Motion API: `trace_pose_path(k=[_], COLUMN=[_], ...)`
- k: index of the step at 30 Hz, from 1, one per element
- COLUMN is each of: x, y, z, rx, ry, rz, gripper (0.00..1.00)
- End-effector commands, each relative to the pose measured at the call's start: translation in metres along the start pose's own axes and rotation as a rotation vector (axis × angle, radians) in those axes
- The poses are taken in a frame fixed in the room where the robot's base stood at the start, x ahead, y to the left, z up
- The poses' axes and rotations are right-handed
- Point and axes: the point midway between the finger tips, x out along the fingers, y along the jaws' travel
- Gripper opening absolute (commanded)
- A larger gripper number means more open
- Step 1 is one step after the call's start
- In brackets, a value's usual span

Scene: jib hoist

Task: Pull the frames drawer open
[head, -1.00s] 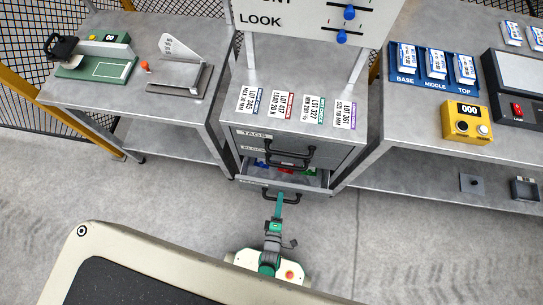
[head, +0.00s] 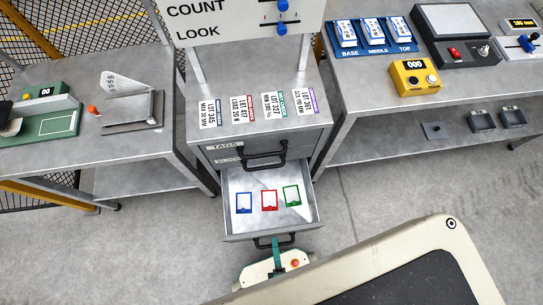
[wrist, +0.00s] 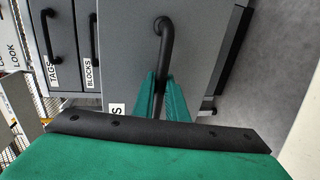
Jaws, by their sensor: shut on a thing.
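The frames drawer (head: 230,221) is the lowest of the drawers under the middle bench and stands pulled out, its inside in plain view. In it lie a blue frame (head: 244,203), a red frame (head: 269,200) and a green frame (head: 291,195). Its black handle (wrist: 165,45) shows in the wrist view. My gripper (wrist: 162,88) has green fingers shut on that handle. In the head view my gripper (head: 276,245) is at the drawer's front. The drawer's label is mostly hidden in the wrist view; only its end letter shows.
The TAGS drawer (head: 224,148) and the BLOCKS drawer (head: 227,160) above are shut. Several lot cards (head: 254,108) lie on the bench top. Side benches stand left (head: 110,150) and right (head: 370,118). Grey floor (head: 365,205) is clear in front of the right bench.

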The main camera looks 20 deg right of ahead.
Motion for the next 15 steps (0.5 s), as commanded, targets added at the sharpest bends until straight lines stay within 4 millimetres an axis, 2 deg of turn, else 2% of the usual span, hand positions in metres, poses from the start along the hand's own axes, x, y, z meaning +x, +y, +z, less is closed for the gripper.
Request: trace_pose_path(k=[11,12,13,15], x=[-0.0026,-0.0026,-0.0025,-0.0022], y=[-0.0026,-0.0025,-0.0024,-0.0021], z=[-0.0001,-0.0001,-0.0001,0.0001], rx=[0.001,0.001,0.001,0.001], ry=[-0.003,-0.003,-0.003,-0.003], rz=[-0.007,-0.007,-0.006,-0.005], gripper=[0.00,0.17,0.20,0.20])
